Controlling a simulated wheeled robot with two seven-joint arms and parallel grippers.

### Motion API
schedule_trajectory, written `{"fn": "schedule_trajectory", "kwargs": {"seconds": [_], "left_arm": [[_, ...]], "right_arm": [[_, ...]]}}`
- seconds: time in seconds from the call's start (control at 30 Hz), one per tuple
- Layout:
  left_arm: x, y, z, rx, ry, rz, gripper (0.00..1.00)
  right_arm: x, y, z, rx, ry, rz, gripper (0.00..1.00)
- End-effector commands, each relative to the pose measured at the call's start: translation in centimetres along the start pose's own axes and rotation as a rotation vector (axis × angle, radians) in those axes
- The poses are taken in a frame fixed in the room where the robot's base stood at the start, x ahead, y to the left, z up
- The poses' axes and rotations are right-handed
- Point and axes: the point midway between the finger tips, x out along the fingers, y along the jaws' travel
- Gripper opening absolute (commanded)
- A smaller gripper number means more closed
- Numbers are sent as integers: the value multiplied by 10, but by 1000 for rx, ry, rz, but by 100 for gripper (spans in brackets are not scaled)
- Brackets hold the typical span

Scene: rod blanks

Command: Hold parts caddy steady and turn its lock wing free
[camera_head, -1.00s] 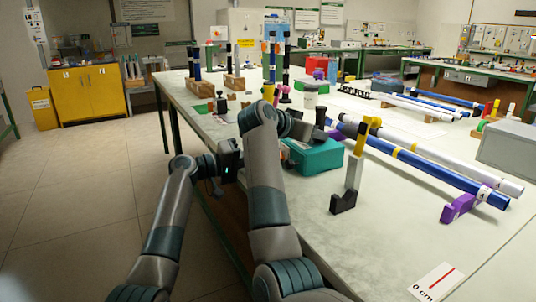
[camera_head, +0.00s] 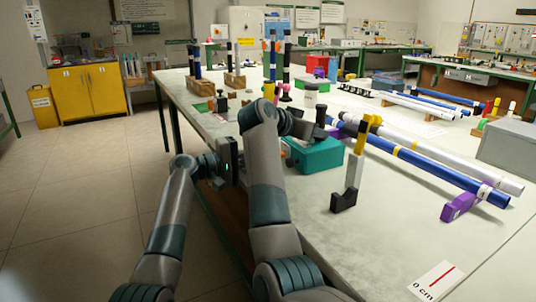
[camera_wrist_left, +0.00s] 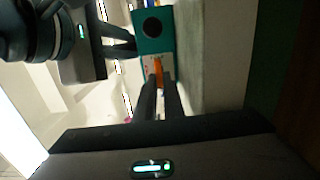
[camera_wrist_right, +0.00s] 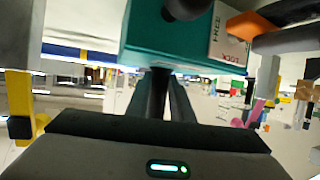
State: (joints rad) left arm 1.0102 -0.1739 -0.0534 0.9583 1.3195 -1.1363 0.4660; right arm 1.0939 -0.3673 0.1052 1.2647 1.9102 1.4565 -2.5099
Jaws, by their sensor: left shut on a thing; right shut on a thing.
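The parts caddy is a teal box (camera_head: 318,157) on the table, partly hidden by my right arm in the head view. Its face shows in the left wrist view (camera_wrist_left: 153,43) with a round black knob (camera_wrist_left: 152,26). My left gripper (camera_wrist_left: 159,82) is shut on the orange lock wing (camera_wrist_left: 158,68), which also shows in the right wrist view (camera_wrist_right: 250,27). Beside it is a white label (camera_wrist_right: 228,42) reading FREE and LOCK; the wing's exact setting is unclear.
Right of the caddy, a yellow, white and black stand (camera_head: 354,170) is near the long blue rod (camera_head: 430,172) on purple supports (camera_head: 461,204).

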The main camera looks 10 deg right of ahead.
Motion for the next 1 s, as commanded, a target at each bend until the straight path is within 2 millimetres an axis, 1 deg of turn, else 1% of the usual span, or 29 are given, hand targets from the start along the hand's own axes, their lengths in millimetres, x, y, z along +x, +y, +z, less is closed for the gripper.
{"fn": "schedule_trajectory", "kwargs": {"seconds": [0.1, 0.13, 0.17, 0.2, 0.53, 0.67, 0.87, 1.0], "left_arm": [[-1, -2, -2, -2, 4, -2, 0], [-1, -2, -1, -2, 4, -2, 15], [-1, -2, -1, -2, 3, -2, 22], [-1, -2, -1, -1, 3, -2, 27], [0, -2, 0, 4, 0, -2, 27], [0, -2, 0, 31, 0, -2, 27], [0, 0, 0, 135, 1, -2, 27], [0, 1, 0, 253, 1, -2, 27]], "right_arm": [[0, 1, 0, 1, 1, 2, 0], [0, 1, 0, 1, 1, 2, 0], [0, 1, 0, 1, 1, 2, 0], [0, 1, 0, 1, 1, 2, 0], [0, 0, 0, 1, 1, 0, 0], [0, 0, -1, 1, 1, 0, 0], [0, 0, -1, 1, 2, 0, 0], [0, 0, -1, 1, 2, 0, 0]]}}
